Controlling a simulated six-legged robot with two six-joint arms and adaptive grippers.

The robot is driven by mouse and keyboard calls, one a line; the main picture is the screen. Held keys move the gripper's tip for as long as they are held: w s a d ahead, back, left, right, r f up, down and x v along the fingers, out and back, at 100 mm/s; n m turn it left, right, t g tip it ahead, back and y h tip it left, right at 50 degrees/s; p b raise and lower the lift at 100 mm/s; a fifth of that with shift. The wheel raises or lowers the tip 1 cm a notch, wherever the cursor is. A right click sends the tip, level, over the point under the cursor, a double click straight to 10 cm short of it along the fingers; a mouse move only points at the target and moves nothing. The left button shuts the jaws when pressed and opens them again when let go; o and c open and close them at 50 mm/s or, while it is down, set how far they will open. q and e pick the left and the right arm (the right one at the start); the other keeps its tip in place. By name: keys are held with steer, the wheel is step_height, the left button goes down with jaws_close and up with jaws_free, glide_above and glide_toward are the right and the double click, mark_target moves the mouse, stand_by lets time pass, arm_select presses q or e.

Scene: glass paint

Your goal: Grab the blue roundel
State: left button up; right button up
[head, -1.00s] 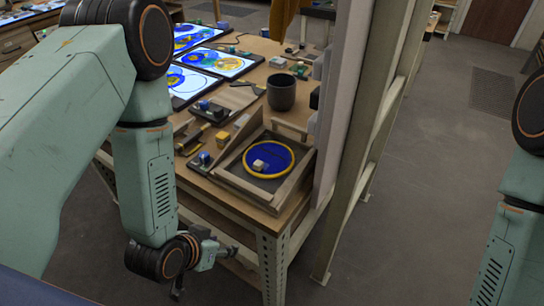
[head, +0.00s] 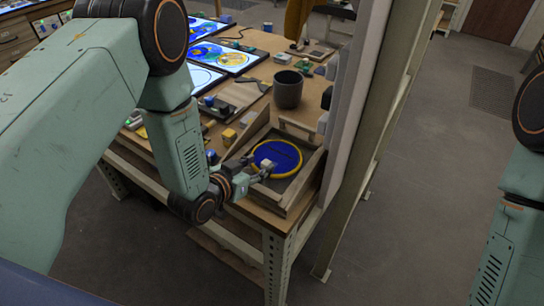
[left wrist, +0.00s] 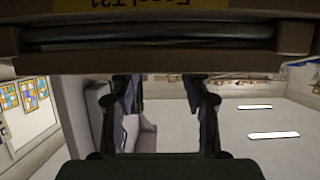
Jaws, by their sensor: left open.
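The blue roundel (head: 284,153), a blue disc with a yellow rim, lies in a shallow wooden tray (head: 293,199) at the table's near corner. A small pale block (head: 267,163) sits on its near-left part. My left gripper (head: 258,170) is at the tray's left side, its fingertips by the pale block and over the roundel's left rim. Whether they touch is too small to tell. In the left wrist view my gripper's fingers (left wrist: 165,100) stand apart with nothing between them; the roundel cannot be made out there. My right gripper is out of view.
A dark cup (head: 288,90) stands behind the tray. A yellow block (head: 229,137) and small tools lie left of it. Glass panels (head: 222,58) lie farther back. A shelf post (head: 372,120) rises close on the tray's right. A brown bar (left wrist: 160,65) crosses the left wrist view.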

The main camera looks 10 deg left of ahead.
arm_select(q)
steer(key=shift+w+d+f, duration=0.15)
steer(key=shift+w+d, duration=0.15)
steer(key=shift+w, duration=0.05)
steer(key=shift+s+d+r, duration=0.1)
steer(key=shift+d+r, duration=0.1)
steer(key=shift+d, duration=0.5)
steer(key=shift+a+f, duration=0.2)
steer(key=shift+a, duration=0.4)
steer(key=c, duration=0.4)
steer(key=shift+w, duration=0.2)
steer(key=shift+c, duration=0.6)
steer(key=shift+s+d+r, duration=0.15)
steer(key=shift+d, duration=0.35)
steer(key=c, duration=0.4)
steer(key=shift+a, duration=0.45)
jaws_close()
steer(key=shift+d, duration=0.1)
